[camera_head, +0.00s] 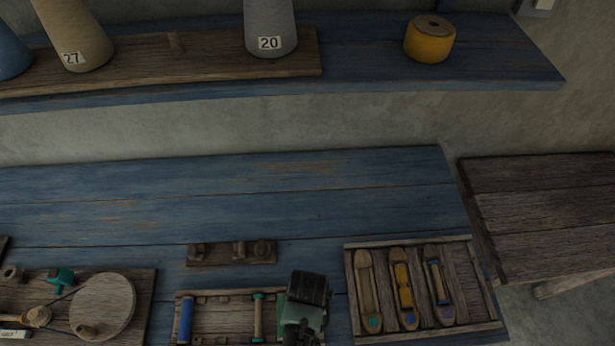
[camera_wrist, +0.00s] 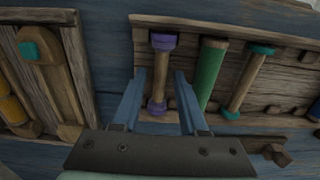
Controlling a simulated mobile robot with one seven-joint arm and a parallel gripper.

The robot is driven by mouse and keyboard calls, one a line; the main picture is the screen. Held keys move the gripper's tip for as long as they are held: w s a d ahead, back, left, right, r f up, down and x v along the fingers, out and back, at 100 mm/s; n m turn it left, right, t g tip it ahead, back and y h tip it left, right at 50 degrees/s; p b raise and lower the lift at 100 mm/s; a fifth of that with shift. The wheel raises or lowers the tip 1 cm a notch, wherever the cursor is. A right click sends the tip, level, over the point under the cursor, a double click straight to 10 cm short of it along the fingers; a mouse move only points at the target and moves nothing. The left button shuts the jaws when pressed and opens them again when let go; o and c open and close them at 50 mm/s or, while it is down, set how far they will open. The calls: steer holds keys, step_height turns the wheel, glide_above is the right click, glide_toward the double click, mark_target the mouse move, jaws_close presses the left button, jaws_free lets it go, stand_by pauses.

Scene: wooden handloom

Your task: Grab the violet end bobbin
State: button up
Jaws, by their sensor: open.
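In the wrist view, the violet end bobbin (camera_wrist: 161,72) has a bare wooden shaft with a violet cap at each end. It lies in a wooden bobbin tray (camera_wrist: 284,73), beside a green bobbin (camera_wrist: 211,70) and a teal-ended bobbin (camera_wrist: 247,82). My gripper (camera_wrist: 158,76) is open, with one blue finger on each side of the violet end bobbin in the picture. I cannot tell whether the fingers touch it or stay above it. In the head view my arm's end covers the tray's right part and hides the violet end bobbin; the tray's rim (camera_head: 225,293) shows.
A shuttle tray (camera_head: 468,240) with several shuttles stands right of the bobbin tray. A small wooden rack (camera_head: 220,255) lies behind it. A winder with a round wheel (camera_head: 103,306) stands at left. The blue bench (camera_head: 330,195) is clear farther back.

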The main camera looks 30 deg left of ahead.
jaws_close()
stand_by(0.7)
